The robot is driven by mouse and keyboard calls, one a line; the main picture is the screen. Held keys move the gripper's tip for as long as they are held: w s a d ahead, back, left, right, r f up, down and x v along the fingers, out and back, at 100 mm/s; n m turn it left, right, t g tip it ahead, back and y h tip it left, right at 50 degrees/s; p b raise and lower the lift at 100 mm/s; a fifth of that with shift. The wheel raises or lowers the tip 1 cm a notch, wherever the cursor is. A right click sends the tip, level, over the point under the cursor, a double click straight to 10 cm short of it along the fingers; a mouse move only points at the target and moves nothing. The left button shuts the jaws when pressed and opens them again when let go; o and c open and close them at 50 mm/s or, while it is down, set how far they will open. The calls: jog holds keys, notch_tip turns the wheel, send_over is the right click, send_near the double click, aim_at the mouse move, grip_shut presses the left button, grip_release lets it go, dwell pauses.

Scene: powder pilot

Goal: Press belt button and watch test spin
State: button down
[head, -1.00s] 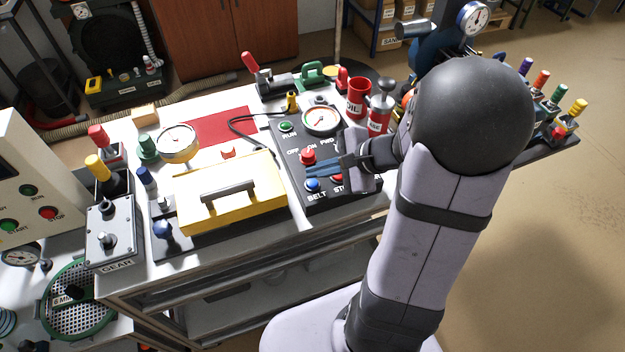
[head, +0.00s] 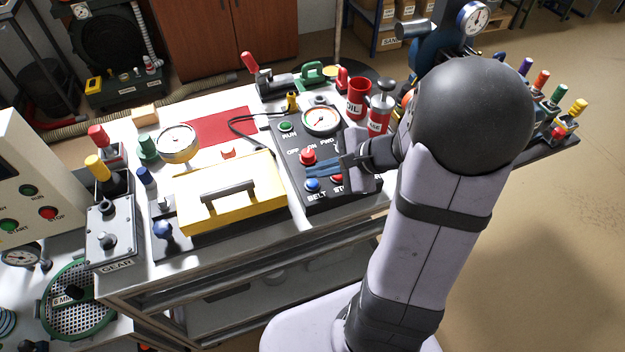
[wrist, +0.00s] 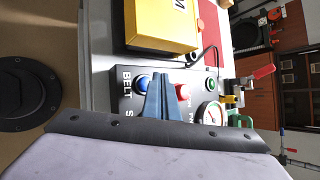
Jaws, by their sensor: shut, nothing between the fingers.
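The dark control box (head: 296,150) stands on the bench. It carries the blue belt button (head: 312,184), a red knob (head: 307,156), a green run button (head: 286,126) and a round gauge (head: 321,120). My gripper (head: 311,170) is shut and empty over the box, its blue fingers pointing left near the red knob and the blue button. In the wrist view the fingertips (wrist: 159,77) lie between the blue button (wrist: 143,83) and the red knob (wrist: 183,92). I cannot tell whether they touch either. My gripper partly hides the red stop button (head: 337,178).
A yellow case (head: 232,195) stands left of the box. A red oil can (head: 358,97) and a red-and-grey can (head: 380,112) stand behind my gripper. A gear panel (head: 110,235) is at the left. A red mat (head: 222,124) lies behind the case.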

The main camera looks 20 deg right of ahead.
jog(key=shift+f, duration=0.2)
jog(key=shift+f+b, duration=0.3)
jog(key=shift+b, duration=0.2)
